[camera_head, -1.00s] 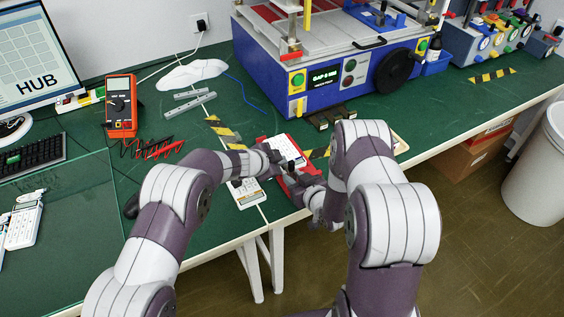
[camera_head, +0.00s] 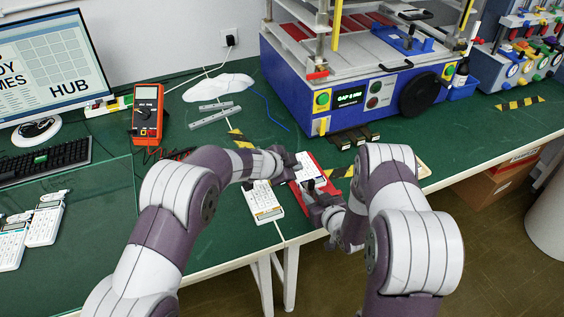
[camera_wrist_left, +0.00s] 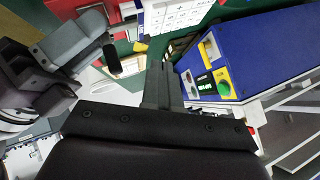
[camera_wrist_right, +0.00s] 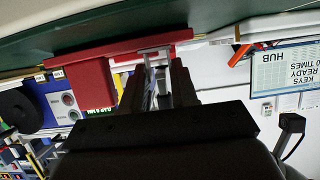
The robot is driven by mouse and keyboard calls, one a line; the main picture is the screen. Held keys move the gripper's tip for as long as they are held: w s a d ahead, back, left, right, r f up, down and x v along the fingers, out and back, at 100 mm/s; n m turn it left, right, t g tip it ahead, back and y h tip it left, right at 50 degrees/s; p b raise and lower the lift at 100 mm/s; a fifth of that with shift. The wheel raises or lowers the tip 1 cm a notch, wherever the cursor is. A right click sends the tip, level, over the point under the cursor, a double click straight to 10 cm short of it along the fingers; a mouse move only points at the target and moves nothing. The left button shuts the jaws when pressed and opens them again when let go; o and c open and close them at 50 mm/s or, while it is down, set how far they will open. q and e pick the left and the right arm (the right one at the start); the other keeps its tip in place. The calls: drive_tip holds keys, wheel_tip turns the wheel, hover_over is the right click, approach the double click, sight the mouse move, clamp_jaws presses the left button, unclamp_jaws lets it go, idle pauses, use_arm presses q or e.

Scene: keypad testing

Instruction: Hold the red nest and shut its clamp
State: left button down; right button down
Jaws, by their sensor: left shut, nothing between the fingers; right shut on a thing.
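The red nest (camera_head: 308,159) lies near the table's front edge in the head view, with a white keypad (camera_head: 308,173) in it. It is also large in the right wrist view (camera_wrist_right: 90,85). My right gripper (camera_head: 317,196) is shut on the nest at its front side. A silver metal part (camera_wrist_right: 154,56) shows between its fingers; I cannot tell whether it is the clamp. My left gripper (camera_head: 290,160) is shut and empty, close above the nest's back left side. In the left wrist view its fingers (camera_wrist_left: 160,85) are together. The clamp's position is not clear.
A white calculator-like keypad (camera_head: 264,202) lies left of the nest. The blue test machine (camera_head: 345,95) stands behind. An orange multimeter (camera_head: 147,112), metal strips (camera_head: 214,114) and a monitor (camera_head: 55,65) are at left. The table's front edge is close to the nest.

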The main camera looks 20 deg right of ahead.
use_arm(q)
drive_tip(key=a+r, duration=0.5)
drive_tip(key=shift+s+a+r, duration=0.2)
drive_tip(key=shift+s+a, duration=0.05)
use_arm(e)
drive_tip(key=c, duration=0.8)
unclamp_jaws()
drive_tip(key=shift+s, duration=0.1)
